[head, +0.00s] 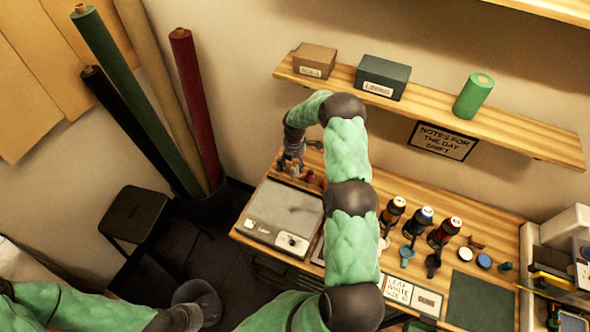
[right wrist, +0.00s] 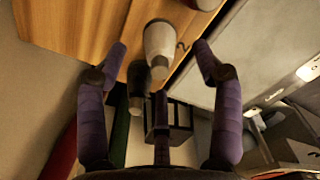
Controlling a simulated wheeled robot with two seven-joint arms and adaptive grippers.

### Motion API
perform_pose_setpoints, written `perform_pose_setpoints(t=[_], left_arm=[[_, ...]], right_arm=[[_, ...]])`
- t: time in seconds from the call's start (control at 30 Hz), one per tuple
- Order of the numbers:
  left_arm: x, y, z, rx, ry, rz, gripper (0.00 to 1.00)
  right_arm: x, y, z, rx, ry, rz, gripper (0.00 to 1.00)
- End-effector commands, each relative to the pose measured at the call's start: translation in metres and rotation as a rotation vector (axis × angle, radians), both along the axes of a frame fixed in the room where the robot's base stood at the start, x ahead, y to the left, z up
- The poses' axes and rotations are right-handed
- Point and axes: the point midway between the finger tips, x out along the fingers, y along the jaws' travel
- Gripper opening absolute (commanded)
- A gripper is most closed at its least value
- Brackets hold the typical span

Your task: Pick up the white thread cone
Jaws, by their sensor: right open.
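The white thread cone (right wrist: 160,42) is in the right wrist view, pale greyish white with a darker rounded tip toward me. It stands on the wooden tabletop between the two fingers of my right gripper (right wrist: 160,50), which is open, with a gap on each side. In the head view, my right gripper (head: 294,150) is at the table's back left corner, and I cannot make out the white cone there. My left arm comes in at the lower left; its dark end (head: 178,319) is cut by the bottom edge, so its fingers do not show clearly.
A dark cone-like item (right wrist: 136,76) is close beside the white cone. A grey flat machine (head: 285,213) sits in front of my right gripper. Several dark bottles (head: 418,222) stand farther right. A wall shelf (head: 440,103) with boxes hangs above. Fabric rolls (head: 197,105) lean at left.

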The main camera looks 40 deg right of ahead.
Motion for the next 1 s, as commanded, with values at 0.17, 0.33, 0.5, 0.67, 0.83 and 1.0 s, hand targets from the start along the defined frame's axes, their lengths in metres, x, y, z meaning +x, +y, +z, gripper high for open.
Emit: perform_pose_setpoints(t=[0.17, 0.33, 0.5, 0.67, 0.83, 1.0], left_arm=[[0.0, 0.0, 0.003, 0.0, 0.0, 0.0, 0.4], [0.0, 0.0, 0.006, 0.0, 0.0, 0.0, 0.4], [0.0, 0.0, 0.007, 0.0, 0.0, 0.0, 0.4], [0.0, 0.0, 0.007, 0.0, 0.0, 0.0, 0.4], [0.0, 0.0, 0.007, 0.0, 0.0, 0.0, 0.4], [0.0, 0.0, 0.007, 0.0, 0.0, 0.0, 0.4]], right_arm=[[0.0, -0.001, -0.014, 0.001, 0.0, -0.002, 0.67], [0.0, -0.002, -0.035, 0.0, 0.0, -0.001, 0.67], [0.0, -0.001, -0.05, 0.0, -0.001, 0.0, 0.67], [0.001, -0.002, -0.052, -0.001, -0.002, -0.001, 0.67], [0.0, -0.001, -0.052, 0.0, -0.002, -0.001, 0.56], [0.0, -0.001, -0.052, 0.0, -0.001, -0.001, 0.09]])
